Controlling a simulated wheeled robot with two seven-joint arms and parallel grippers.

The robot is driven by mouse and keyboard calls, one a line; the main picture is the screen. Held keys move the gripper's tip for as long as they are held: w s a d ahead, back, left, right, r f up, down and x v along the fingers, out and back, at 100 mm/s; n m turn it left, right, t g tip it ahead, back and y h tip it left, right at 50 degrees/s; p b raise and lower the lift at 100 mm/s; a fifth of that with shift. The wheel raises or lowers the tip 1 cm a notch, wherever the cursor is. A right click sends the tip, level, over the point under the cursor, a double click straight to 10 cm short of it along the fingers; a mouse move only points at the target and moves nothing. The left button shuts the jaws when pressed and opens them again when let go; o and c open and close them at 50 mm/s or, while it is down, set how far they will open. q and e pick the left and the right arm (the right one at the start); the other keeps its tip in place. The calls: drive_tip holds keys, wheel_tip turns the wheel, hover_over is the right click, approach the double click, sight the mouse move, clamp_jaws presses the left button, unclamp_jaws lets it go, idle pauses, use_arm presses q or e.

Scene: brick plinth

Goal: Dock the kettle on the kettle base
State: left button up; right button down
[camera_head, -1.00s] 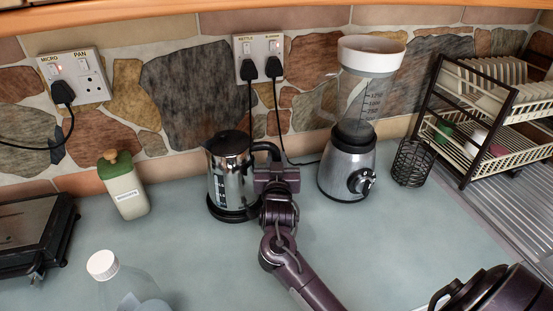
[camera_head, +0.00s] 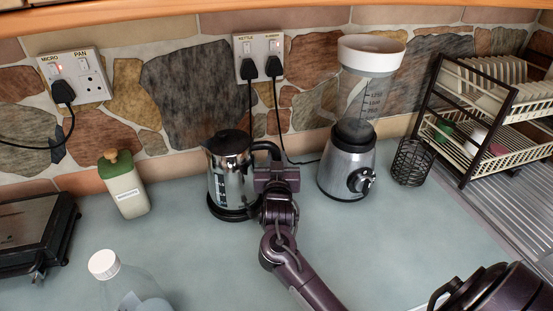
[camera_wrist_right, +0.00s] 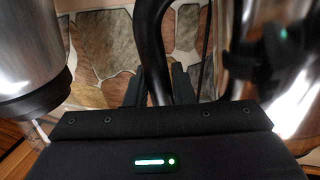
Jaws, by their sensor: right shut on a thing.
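The kettle (camera_head: 229,172) is polished metal with a black lid and black handle. It stands upright in the head view, on the round black kettle base (camera_head: 235,214) at its foot; no gap shows between them, though whether it is fully seated I cannot tell. My right gripper (camera_head: 276,178) is shut on the kettle's handle, on its right side. In the right wrist view, which looks upside down, the black handle (camera_wrist_right: 152,45) passes between the fingers (camera_wrist_right: 158,86), with the kettle's shiny body (camera_wrist_right: 295,65) at the right. My left gripper is not in view.
A blender (camera_head: 347,165) stands close to the right of my right gripper. A wire cup (camera_head: 411,163) and dish rack (camera_head: 480,115) are farther right. A biscuit jar (camera_head: 123,185) is left of the kettle, and a clear bottle (camera_head: 125,290) stands front left. The stone wall is close behind.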

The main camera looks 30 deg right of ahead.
drive_tip(key=shift+f+b, duration=0.35)
drive_tip(key=shift+b, duration=0.05)
idle(0.5)
drive_tip(key=c, duration=1.5)
unclamp_jaws()
drive_tip(key=shift+s+a+f, duration=0.1)
drive_tip(key=shift+f, duration=0.35)
drive_tip(key=p+v, duration=0.4)
drive_tip(key=v, duration=0.7)
drive_tip(key=shift+r+p, duration=0.1)
drive_tip(key=shift+p, duration=0.25)
drive_tip(key=shift+s, duration=0.1)
